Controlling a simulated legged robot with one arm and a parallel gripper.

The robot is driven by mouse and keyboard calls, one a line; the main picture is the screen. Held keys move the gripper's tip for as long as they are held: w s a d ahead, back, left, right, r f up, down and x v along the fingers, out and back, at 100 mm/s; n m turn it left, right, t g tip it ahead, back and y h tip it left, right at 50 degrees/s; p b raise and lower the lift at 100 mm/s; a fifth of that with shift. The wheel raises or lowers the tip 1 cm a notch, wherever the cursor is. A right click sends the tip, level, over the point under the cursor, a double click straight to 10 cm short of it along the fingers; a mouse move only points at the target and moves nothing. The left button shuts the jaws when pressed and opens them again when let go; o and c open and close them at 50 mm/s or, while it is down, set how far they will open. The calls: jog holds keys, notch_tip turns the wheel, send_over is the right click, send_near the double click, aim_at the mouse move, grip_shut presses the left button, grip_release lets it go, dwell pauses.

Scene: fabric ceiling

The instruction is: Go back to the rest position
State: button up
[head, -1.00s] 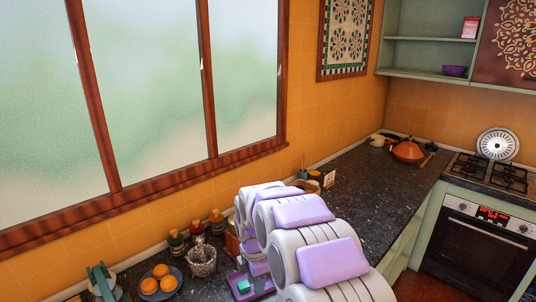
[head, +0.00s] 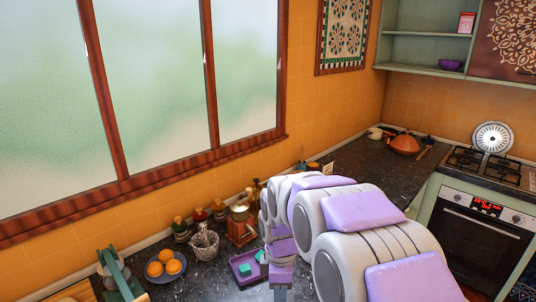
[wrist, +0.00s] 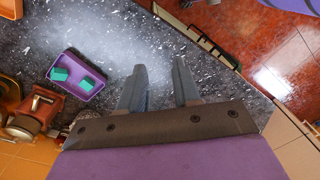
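My gripper (wrist: 160,88) shows in the wrist view with its two dark fingers apart and nothing between them. It is above the dark speckled countertop (wrist: 160,30), near the counter's front edge. A small purple tray (wrist: 77,87) with teal blocks (wrist: 59,74) lies on the counter to the left of the fingers, apart from them. In the head view, the tray (head: 236,276) is just left of my arm's lower end, and a teal block (head: 244,271) shows in it. My fingertips are hard to make out in the head view.
A plate of oranges (head: 165,267), a wicker basket (head: 204,244), bottles (head: 200,214) and a wooden grinder (head: 240,231) stand along the window wall. A stove (head: 488,168) and a tagine (head: 404,145) are at the back right. The red floor (wrist: 275,50) lies beyond the counter edge.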

jog(key=s+d+m, duration=0.3)
jog(key=s+m, duration=0.3)
jog(key=s, duration=0.4)
jog(key=s+d+r+m, duration=0.1)
jog(key=s+d+m, duration=0.3)
jog(key=s, duration=0.6)
jog(key=s+d+r+m+g, duration=0.1)
jog(key=s+d+m, duration=0.3)
jog(key=s+m, duration=0.3)
jog(key=s, duration=0.3)
jog(key=shift+r+m, duration=0.15)
jog(key=shift+m, duration=0.15)
